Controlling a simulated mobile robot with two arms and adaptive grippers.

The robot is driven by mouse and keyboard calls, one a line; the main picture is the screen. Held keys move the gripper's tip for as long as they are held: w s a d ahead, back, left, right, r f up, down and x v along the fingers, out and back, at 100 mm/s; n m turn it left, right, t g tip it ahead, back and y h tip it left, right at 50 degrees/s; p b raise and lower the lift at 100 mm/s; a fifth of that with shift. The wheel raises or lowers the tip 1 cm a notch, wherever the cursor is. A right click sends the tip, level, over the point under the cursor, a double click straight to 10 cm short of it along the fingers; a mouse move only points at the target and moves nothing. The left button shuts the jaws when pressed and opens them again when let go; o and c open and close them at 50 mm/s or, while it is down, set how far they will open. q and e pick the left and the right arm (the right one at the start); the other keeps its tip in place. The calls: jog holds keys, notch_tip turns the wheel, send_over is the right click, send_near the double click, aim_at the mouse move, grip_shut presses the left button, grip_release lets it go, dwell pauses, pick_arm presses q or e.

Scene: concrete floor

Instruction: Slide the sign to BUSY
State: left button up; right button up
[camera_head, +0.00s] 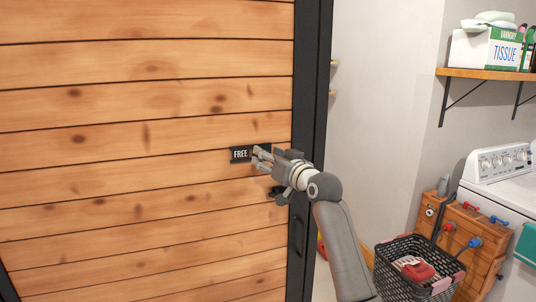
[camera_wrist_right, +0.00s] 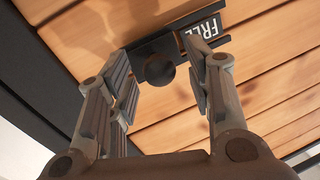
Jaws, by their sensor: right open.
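The sign (camera_head: 240,155) is a small dark plate on the wooden door, with FREE readable in white at its left end. It also shows in the right wrist view (camera_wrist_right: 204,29), upside down. A dark slider (camera_wrist_right: 148,62) with a round knob (camera_wrist_right: 160,73) covers the part beside FREE. No BUSY lettering shows. My right gripper (camera_head: 260,160) is at the sign's right part and hides some of it. In the wrist view its open fingers (camera_wrist_right: 156,65) appear on either side of the knob. I cannot tell whether either finger touches it. My left gripper is out of view.
The plank door (camera_head: 120,120) fills the left, with a dark frame (camera_head: 311,90) at its right. A black basket (camera_head: 405,283), a wooden unit with taps (camera_head: 463,232) and a white washing machine (camera_head: 498,170) stand at the right. A shelf (camera_head: 490,74) holds a tissue box.

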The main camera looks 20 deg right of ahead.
aim_at(237, 154)
jog(key=shift+w, duration=0.25)
jog(key=shift+c, duration=0.5)
grip_shut()
jog(key=a+p, duration=0.2)
jog(key=a, duration=0.4)
jog(key=shift+s+a+r, duration=0.1)
jog(key=shift+s, duration=0.05)
jog(key=shift+a, duration=0.2)
jog(key=shift+d, duration=0.15)
